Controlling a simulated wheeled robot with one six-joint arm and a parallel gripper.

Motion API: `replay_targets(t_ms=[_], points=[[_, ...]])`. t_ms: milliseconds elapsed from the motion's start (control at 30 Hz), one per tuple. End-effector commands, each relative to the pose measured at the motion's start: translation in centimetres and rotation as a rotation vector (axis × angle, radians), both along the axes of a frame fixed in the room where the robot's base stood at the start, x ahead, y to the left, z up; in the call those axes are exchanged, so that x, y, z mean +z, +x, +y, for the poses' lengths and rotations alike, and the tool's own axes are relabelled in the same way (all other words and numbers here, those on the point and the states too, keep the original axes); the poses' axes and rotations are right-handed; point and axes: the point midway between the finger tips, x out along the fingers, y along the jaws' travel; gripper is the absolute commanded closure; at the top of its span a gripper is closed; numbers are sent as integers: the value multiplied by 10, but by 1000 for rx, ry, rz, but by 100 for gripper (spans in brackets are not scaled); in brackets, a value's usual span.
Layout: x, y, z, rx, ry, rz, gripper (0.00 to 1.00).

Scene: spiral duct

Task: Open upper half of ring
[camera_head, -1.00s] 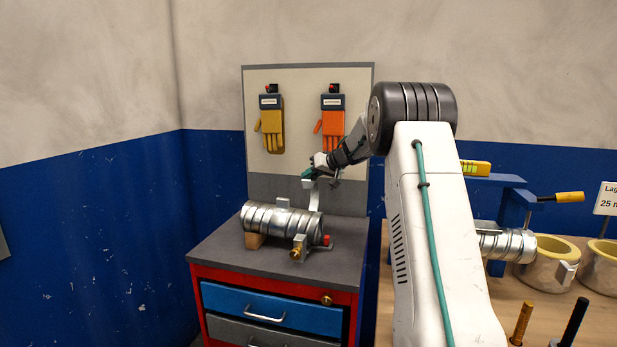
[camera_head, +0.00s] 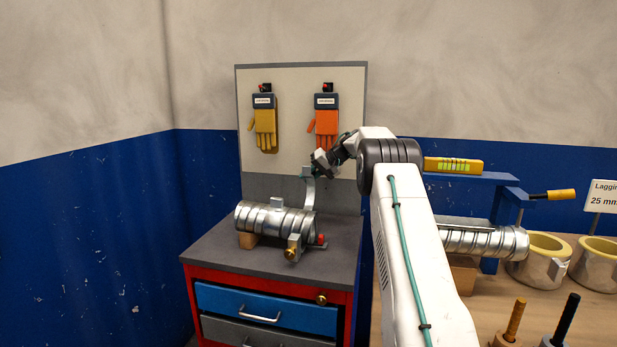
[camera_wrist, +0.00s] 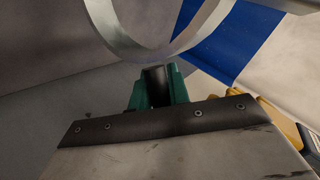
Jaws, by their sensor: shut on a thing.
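The ring sits at the right end of the ribbed metal duct on the cabinet. Its upper half (camera_head: 309,190) is a curved metal band standing up above the duct, swung open, with a small tab at its top. The lower part of the ring, with a brass knob (camera_head: 291,252), is at the duct's end. My gripper (camera_head: 321,164) is at the top of the raised band, shut on it. In the wrist view the curved band (camera_wrist: 118,45) arches just beyond the teal fingers (camera_wrist: 157,88); the exact contact is hard to see.
The duct (camera_head: 262,218) rests on a wooden block on the grey cabinet top (camera_head: 225,255). A board with yellow and orange gloves (camera_head: 325,120) stands behind. A workbench at the right holds another duct (camera_head: 490,240) and ring-shaped lagging pieces (camera_head: 540,260).

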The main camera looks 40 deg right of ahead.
Motion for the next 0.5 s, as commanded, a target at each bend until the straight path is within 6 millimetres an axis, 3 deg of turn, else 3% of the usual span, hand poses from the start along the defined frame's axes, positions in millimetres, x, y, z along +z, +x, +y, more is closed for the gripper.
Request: replay_targets(t_ms=[233,267,333,500], points=[[2,1,1,1,-1,-3,100],[2,1,1,1,-1,-3,79],[2,1,1,1,-1,-3,60],[1,1,1,0,-1,-3,60]])
